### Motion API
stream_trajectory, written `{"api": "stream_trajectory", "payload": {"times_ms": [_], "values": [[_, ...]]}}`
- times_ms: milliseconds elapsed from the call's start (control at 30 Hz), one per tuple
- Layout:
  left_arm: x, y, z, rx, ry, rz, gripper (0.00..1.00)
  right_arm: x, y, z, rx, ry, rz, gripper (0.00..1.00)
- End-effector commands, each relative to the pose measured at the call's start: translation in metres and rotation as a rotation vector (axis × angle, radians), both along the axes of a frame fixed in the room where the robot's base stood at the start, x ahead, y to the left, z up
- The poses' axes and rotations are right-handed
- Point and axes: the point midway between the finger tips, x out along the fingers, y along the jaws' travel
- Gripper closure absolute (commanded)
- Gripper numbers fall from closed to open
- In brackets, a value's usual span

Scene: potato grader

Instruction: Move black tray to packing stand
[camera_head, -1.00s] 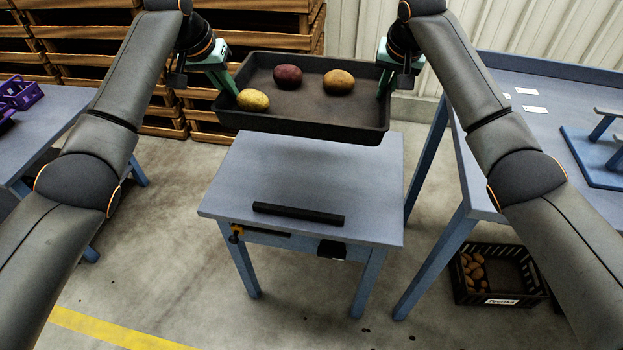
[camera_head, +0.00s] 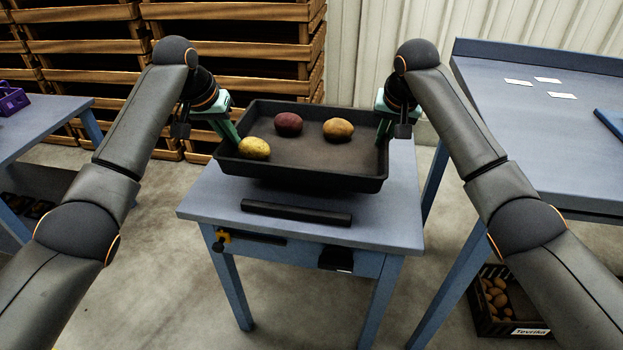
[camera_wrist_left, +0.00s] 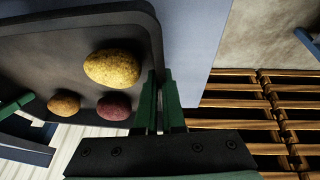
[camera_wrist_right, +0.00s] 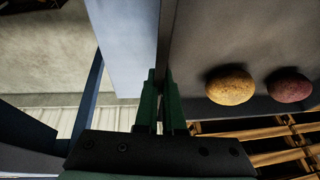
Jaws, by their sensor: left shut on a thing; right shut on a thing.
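The black tray (camera_head: 310,180) is held between my two grippers above the small blue-grey stand (camera_head: 390,225), over its rear part. Whether it touches the top I cannot tell. A yellow potato (camera_head: 254,148), a red potato (camera_head: 288,124) and a tan potato (camera_head: 337,130) lie in it. My left gripper (camera_head: 232,138) is shut on the tray's left wall, also seen in the left wrist view (camera_wrist_left: 160,105). My right gripper (camera_head: 383,130) is shut on the tray's right wall; the right wrist view shows its fingers (camera_wrist_right: 162,100) around the rim.
A dark bar (camera_head: 296,213) lies on the stand in front of the tray. A larger blue table (camera_head: 530,120) stands at right, with a crate of potatoes (camera_head: 505,310) below. Another table (camera_head: 40,125) is at left. Wooden crates (camera_head: 235,50) are stacked behind.

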Motion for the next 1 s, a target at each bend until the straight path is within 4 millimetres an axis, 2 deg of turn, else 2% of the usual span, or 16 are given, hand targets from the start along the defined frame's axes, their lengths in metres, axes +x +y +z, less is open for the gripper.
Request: {"api": "stream_trajectory", "payload": {"times_ms": [33, 133, 667, 1000], "values": [[0.001, 0.002, -0.009, 0.002, -0.003, 0.002, 1.0, 0.001, -0.001, -0.009, -0.001, -0.004, -0.002, 1.0], [0.001, 0.002, -0.014, 0.002, -0.003, 0.002, 1.0, 0.001, -0.001, -0.014, -0.001, -0.004, -0.002, 1.0], [0.001, 0.001, -0.015, 0.002, -0.002, 0.002, 1.0, 0.001, -0.001, -0.015, -0.001, -0.003, -0.002, 1.0], [0.001, 0.002, -0.028, 0.002, -0.002, 0.002, 1.0, 0.0, -0.001, -0.028, -0.001, -0.003, -0.002, 1.0]]}}
